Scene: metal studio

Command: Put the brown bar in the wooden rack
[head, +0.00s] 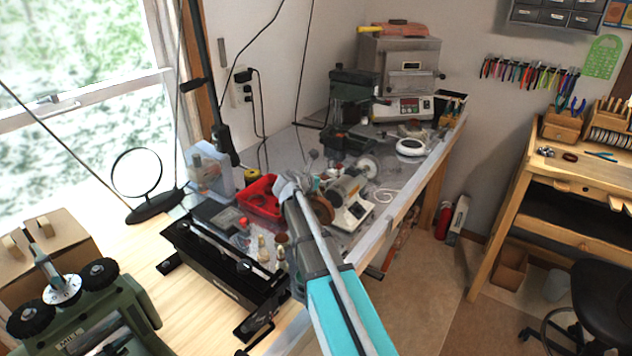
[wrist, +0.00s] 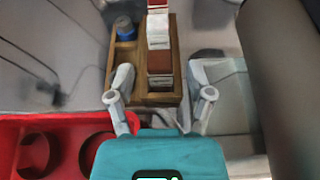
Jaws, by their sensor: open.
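In the wrist view my gripper (wrist: 160,95) is open, its two grey fingers spread on either side of the near end of a wooden rack (wrist: 112,55). A brown-red bar (wrist: 160,62) stands in the rack between white bars, ahead of the fingertips. More brown shows at the rack's near end and far end, so I cannot tell for sure which is the task's bar. Nothing is visibly held. In the head view my gripper (head: 288,186) is over the workbench just right of the red tray (head: 259,198); I cannot make out the rack there.
A blue-topped jar (wrist: 124,28) sits in the rack's left compartment. The red tray holds dark rings. In the head view a polishing motor (head: 350,205) stands close right of my gripper, with small bottles (head: 263,248) in front and a green machine (head: 345,110) behind.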

